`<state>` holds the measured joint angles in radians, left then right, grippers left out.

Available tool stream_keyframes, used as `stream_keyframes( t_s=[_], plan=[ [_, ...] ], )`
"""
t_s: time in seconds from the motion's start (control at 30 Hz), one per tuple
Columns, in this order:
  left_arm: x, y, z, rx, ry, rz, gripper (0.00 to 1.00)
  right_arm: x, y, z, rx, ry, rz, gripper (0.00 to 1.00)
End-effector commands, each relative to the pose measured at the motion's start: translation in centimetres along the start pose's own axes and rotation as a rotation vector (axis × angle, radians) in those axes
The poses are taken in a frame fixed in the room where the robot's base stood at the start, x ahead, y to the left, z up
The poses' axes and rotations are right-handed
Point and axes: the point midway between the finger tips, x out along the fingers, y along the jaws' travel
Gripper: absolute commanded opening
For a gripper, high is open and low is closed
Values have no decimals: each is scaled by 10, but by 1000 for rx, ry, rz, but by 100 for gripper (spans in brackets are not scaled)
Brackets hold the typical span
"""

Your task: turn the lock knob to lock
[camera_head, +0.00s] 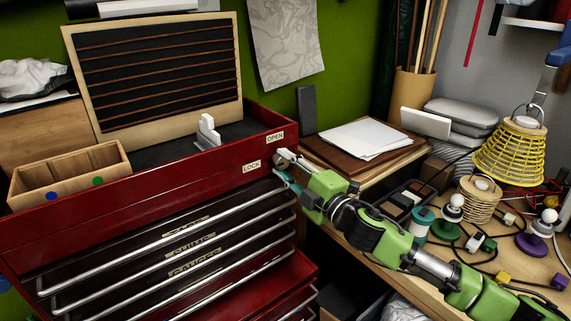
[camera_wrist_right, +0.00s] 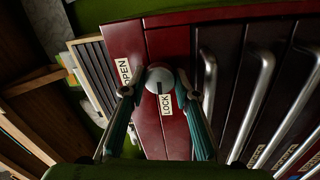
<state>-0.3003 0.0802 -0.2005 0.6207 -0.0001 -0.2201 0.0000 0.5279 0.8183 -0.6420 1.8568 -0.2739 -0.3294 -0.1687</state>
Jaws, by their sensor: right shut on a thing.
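The lock knob (camera_wrist_right: 159,77) is a pale round knob on the red tool chest (camera_head: 140,220), in the middle of the right wrist view. The OPEN label (camera_head: 275,136) is above it and the LOCK label (camera_head: 251,167) lies to its left in the head view. Both labels also show in the right wrist view. My right gripper (camera_head: 284,168) is at the chest's corner. Its teal fingers stand on either side of the knob in the right wrist view (camera_wrist_right: 157,88), shut on it. The knob's pointing direction is hard to make out. My left gripper is out of view.
Drawers with long metal handles (camera_head: 190,247) lie below the knob. A wooden divided box (camera_head: 70,178) and a white stand (camera_head: 208,132) sit on the chest.

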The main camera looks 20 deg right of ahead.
Motion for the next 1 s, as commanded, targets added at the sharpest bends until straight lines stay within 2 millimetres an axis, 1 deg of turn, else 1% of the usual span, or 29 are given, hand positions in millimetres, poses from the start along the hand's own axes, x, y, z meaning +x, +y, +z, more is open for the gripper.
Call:
stream_keyframes(
  t_s=[0.23, 0.67, 0.7, 0.77, 1.0],
  plan=[
    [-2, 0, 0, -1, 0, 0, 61, 0, 1, 0, -59, 5, 1, 7],
    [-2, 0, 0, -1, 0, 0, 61, 0, 1, 0, -68, 6, 1, 7],
    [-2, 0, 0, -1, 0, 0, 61, 0, 1, 0, -68, 6, 1, 31],
    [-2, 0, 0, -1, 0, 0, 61, 0, 1, 0, -68, 6, 1, 45],
    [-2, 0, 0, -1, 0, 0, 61, 0, 0, 0, -66, 6, 0, 45]
  ],
)
